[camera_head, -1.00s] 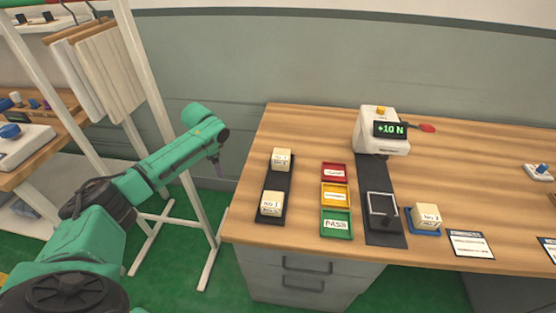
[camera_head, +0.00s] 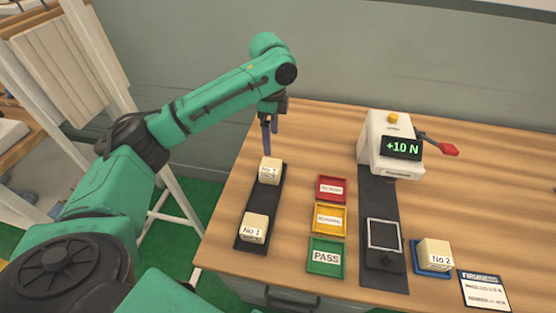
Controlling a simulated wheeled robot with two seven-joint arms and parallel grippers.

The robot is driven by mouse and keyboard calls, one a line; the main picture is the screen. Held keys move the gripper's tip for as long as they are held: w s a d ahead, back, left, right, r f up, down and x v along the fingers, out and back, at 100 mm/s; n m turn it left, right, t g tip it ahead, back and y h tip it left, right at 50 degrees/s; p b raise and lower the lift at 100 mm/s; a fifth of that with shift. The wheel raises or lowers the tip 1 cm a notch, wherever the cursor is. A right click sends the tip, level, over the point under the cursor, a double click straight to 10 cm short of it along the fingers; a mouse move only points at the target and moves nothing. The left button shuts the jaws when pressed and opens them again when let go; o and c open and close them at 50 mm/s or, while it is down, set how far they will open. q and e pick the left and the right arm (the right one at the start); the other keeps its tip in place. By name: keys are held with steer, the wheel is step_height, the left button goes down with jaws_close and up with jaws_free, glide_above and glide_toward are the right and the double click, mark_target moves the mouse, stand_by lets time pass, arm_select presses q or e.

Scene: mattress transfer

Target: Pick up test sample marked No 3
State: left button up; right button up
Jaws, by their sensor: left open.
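Two cream sample blocks stand on a black strip (camera_head: 259,205) at the left of the table. The far block (camera_head: 270,171) has a label that is too small to read surely; it looks like No 3. The near block (camera_head: 253,228) is marked No 1. A third block, No 2 (camera_head: 434,254), sits on a blue tray at the right. My left gripper (camera_head: 270,128) points down, open and empty, just above and behind the far block, not visibly touching it. My right gripper is not in view.
Red (camera_head: 331,188), yellow (camera_head: 328,219) and green PASS (camera_head: 326,257) trays stand right of the strip. A white tester (camera_head: 388,140) reads +10 N, with a red-tipped lever. A card (camera_head: 484,290) lies at the front right. The table behind the trays is clear.

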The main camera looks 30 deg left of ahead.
mark_target(270, 165)
arm_select(q)
steer(key=f, duration=0.2)
steer(key=s+f, duration=0.1)
steer(key=f, duration=0.2)
steer(key=shift+s+f+p, duration=0.35)
steer(key=shift+s+f, duration=0.05)
steer(key=f, duration=0.4)
steer(key=f+p, duration=0.1)
steer(key=f, duration=0.1)
steer(key=shift+w+f, duration=0.3)
steer(key=shift+f, duration=0.3)
steer(key=c, duration=1.1)
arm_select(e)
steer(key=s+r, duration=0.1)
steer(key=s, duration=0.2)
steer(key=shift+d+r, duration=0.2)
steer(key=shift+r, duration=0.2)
